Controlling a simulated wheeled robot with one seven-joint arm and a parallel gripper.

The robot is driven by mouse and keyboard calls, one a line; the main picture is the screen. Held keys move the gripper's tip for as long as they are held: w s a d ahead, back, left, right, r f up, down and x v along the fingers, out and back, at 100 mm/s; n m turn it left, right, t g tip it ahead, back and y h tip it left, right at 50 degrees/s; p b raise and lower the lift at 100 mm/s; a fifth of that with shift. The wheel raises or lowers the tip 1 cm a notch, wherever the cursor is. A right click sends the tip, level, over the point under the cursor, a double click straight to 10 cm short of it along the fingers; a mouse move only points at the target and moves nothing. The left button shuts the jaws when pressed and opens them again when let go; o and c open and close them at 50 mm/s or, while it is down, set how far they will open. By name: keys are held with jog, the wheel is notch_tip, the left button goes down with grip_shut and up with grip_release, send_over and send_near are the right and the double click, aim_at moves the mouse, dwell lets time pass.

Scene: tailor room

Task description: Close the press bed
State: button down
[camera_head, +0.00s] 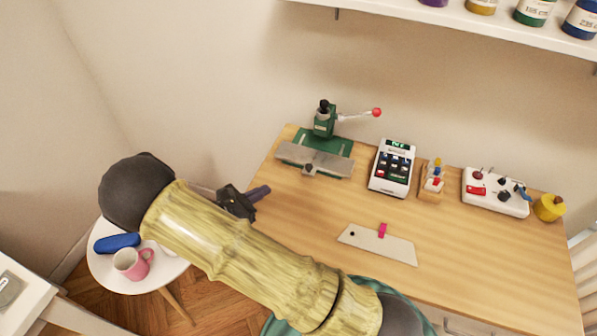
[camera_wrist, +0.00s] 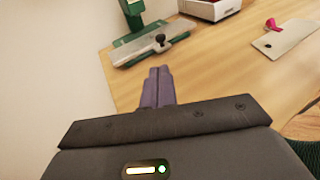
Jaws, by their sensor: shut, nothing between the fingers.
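The press (camera_head: 325,120) is green with a red-knobbed lever and stands at the back left of the wooden table. Its grey press bed (camera_head: 314,160) is a flat plate in front of the green base, with a small dark knob at its front edge. The bed (camera_wrist: 145,48) also shows at the top of the wrist view, with its knob facing me.
A calculator-like device (camera_head: 392,168), a small block with coloured pegs (camera_head: 432,182), a white control box (camera_head: 495,192) and a yellow pot (camera_head: 549,207) stand to the right. A flat plate with a pink tab (camera_head: 378,246) lies at the front. A round white table (camera_head: 105,275) holds a pink mug (camera_head: 131,263).

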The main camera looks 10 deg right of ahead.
jog(key=p, duration=0.3)
send_near(307, 160)
jog(key=d, duration=0.2)
jog(key=s+d, duration=0.1)
jog(key=d, duration=0.1)
jog(key=shift+s+d+r, duration=0.15)
jog(key=shift+d+r, duration=0.05)
jog(key=shift+r, duration=0.05)
jog(key=shift+b, duration=0.3)
jog(key=w+d, duration=0.1)
jog(key=w, duration=0.1)
jog(key=w+d+b, duration=0.1)
jog(key=w, duration=0.1)
jog(key=w+d, duration=0.2)
jog(key=shift+f, duration=0.1)
